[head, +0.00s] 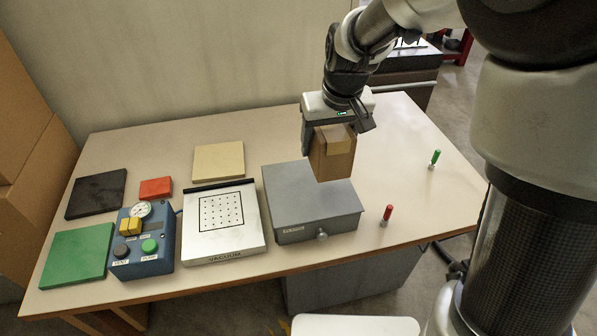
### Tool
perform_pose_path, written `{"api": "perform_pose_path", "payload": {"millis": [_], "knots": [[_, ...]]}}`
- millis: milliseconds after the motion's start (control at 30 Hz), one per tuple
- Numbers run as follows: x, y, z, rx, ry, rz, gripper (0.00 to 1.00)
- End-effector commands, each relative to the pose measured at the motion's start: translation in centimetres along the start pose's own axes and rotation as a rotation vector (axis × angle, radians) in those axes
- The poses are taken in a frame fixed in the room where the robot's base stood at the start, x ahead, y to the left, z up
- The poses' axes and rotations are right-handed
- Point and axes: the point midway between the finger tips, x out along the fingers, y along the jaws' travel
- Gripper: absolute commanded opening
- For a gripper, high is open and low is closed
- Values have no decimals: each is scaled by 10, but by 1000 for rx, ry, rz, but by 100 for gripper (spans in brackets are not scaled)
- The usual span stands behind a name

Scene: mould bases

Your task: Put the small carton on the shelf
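The small carton (331,165) is a brown cardboard box with a lighter tape patch near its top. My gripper (335,132) is above it with a finger at each side, shut on its upper part. The carton appears held in the air over the grey metal box, with its lower end in front of that box's top. The exact gap below it cannot be told. I cannot make out a clear shelf in this view.
On the table (420,195) stand the grey box (290,195) with a front knob, a vacuum plate (235,245), a blue control box (150,255), and several flat coloured slabs.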

Motion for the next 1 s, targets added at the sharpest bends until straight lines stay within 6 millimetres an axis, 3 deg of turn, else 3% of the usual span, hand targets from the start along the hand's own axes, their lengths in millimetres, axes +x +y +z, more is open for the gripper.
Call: {"api": "perform_pose_path", "payload": {"millis": [300,567,733,1000], "knots": [[47,0,15,-2,-3,1,25],[66,0,20,-2,-1,0,25],[89,0,28,-1,-3,0,25],[93,0,28,-2,2,1,25]]}}
